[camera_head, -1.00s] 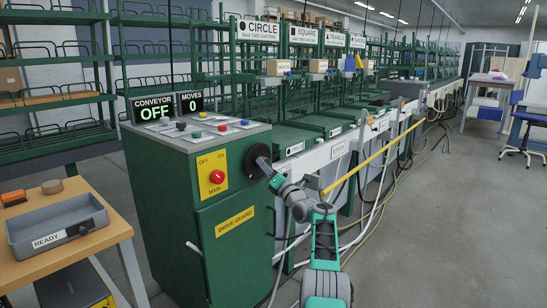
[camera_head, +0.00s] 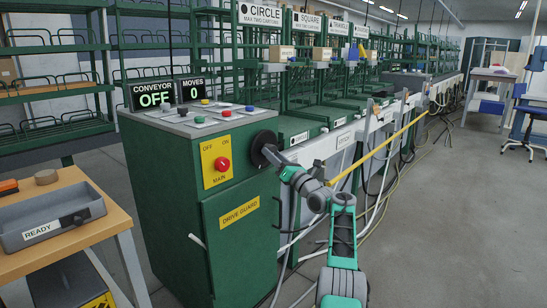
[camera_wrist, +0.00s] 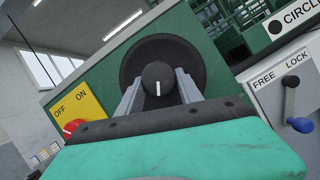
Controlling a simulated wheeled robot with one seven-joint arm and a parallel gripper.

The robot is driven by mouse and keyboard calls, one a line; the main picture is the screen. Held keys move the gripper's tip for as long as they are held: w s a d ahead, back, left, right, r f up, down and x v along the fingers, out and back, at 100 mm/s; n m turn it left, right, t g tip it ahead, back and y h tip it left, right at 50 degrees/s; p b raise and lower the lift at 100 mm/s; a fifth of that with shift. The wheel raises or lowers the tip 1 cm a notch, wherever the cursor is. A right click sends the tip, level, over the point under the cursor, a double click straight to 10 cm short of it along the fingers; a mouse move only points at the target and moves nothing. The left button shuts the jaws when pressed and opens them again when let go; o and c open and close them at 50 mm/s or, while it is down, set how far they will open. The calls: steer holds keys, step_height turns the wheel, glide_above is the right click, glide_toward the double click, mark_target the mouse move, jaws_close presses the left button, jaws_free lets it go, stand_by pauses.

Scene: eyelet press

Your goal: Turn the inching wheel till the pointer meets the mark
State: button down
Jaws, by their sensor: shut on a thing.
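The inching wheel is a black disc on the side of the green cabinet, in the head view (camera_head: 262,143) and large in the wrist view (camera_wrist: 140,54). A round black knob (camera_wrist: 157,74) with a short white line stands at its middle; the line points nearly straight down in the picture. My gripper (camera_wrist: 158,88) has one grey finger on each side of the knob and is shut on it. In the head view my gripper (camera_head: 271,152) reaches the wheel from the right and hides part of it. I cannot make out a separate mark by the wheel.
A red main switch (camera_head: 222,164) on a yellow plate sits left of the wheel. A FREE/LOCK lever with a blue knob (camera_wrist: 301,125) is to its right. A yellow rail (camera_head: 385,148) runs along the conveyor. A READY tray (camera_head: 48,220) lies on the left table.

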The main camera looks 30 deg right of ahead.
steer(key=shift+r, duration=0.15)
steer(key=c, duration=0.8)
jaws_free()
steer(key=shift+o, duration=0.2)
steer(key=b+v, duration=0.1)
steer(key=v, duration=0.7)
steer(key=shift+w, duration=0.1)
